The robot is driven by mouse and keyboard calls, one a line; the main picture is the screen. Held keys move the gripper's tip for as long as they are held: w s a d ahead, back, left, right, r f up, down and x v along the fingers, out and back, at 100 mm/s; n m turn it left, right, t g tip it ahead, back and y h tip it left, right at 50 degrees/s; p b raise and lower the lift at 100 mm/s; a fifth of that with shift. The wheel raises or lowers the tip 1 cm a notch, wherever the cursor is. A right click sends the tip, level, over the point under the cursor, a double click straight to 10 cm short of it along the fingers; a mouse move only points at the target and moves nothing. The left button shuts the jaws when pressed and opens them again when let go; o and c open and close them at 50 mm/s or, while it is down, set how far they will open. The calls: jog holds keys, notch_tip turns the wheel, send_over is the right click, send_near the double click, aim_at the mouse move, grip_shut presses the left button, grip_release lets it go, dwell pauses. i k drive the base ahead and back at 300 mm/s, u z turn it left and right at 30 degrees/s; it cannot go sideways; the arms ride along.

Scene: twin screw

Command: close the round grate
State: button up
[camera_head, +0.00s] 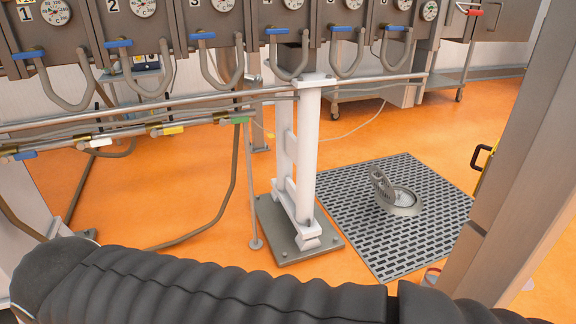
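The round grate (379,185) is a small grey metal lid on the floor at the right of the view. It stands tilted up on the left side of its round drain opening. The round drain frame (405,203) has a pale inside and is set in a dark rectangular floor grating (350,222). My gripper is not in view. A dark, ribbed part of my arm runs across the bottom of the picture, nearer than the grating and apart from the round grate.
A white post (308,150) on a grey base plate (335,241) stands left of the grating. A grey column (520,150) rises at the right. Horizontal pipes (200,100) and hoses (233,180) cross the left. Numbered gauge panels line the back. Orange floor is open behind the grating.

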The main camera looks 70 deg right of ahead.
aim_at(376, 174)
jog(key=z, duration=3.4)
jog(key=k, duration=0.35)
jog(key=u, duration=1.1)
jog(key=i, duration=1.25)
jog(key=z, duration=0.95)
jog(key=i, duration=0.3)
jog(key=z, duration=0.3)
